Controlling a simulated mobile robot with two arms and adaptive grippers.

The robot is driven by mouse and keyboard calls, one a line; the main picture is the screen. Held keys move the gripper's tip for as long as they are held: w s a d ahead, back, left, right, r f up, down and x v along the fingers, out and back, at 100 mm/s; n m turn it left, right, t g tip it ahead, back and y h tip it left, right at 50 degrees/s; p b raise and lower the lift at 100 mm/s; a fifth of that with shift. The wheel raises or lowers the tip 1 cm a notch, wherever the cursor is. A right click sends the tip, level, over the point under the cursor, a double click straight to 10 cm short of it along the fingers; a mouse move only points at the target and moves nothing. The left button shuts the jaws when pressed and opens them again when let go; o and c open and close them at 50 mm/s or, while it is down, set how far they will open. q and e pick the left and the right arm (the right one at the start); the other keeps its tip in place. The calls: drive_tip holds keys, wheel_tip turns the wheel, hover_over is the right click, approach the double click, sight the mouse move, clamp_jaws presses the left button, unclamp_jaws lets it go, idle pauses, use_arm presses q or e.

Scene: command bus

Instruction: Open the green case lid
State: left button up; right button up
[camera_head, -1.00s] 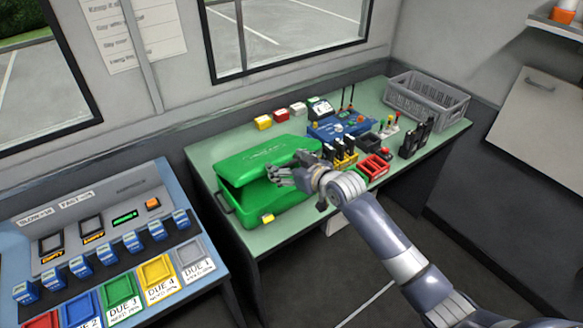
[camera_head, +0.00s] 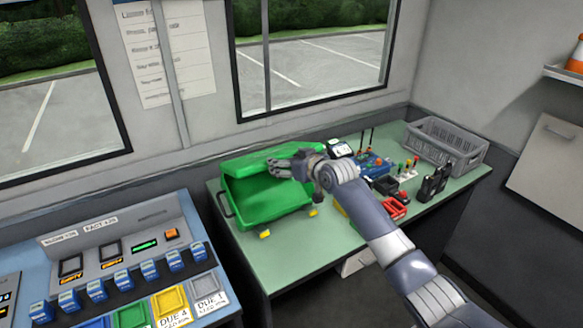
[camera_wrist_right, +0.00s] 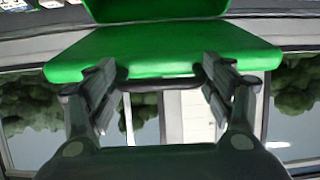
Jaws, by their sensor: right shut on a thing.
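The green case (camera_head: 265,205) sits on the left part of the green-topped table. Its lid (camera_head: 268,160) is raised and tilted back, and part of the green inside shows below it. My left gripper is not in view.
Yellow latches (camera_head: 264,235) show at the case's front. To the right are a blue radio unit (camera_head: 372,163), red holder (camera_head: 393,209), black handsets (camera_head: 433,184) and a grey crate (camera_head: 447,143). A console (camera_head: 125,260) stands at the left. The table front (camera_head: 290,250) is clear.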

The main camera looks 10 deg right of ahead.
drive_tip(key=shift+w+a+r, duration=0.1)
drive_tip(key=shift+w+r, duration=0.1)
drive_tip(key=shift+r, duration=0.25)
drive_tip(key=o, duration=1.3)
drive_tip(key=shift+s+f, duration=0.1)
drive_tip(key=shift+s, duration=0.1)
drive_tip(key=shift+f, duration=0.1)
drive_tip(key=v, duration=1.2)
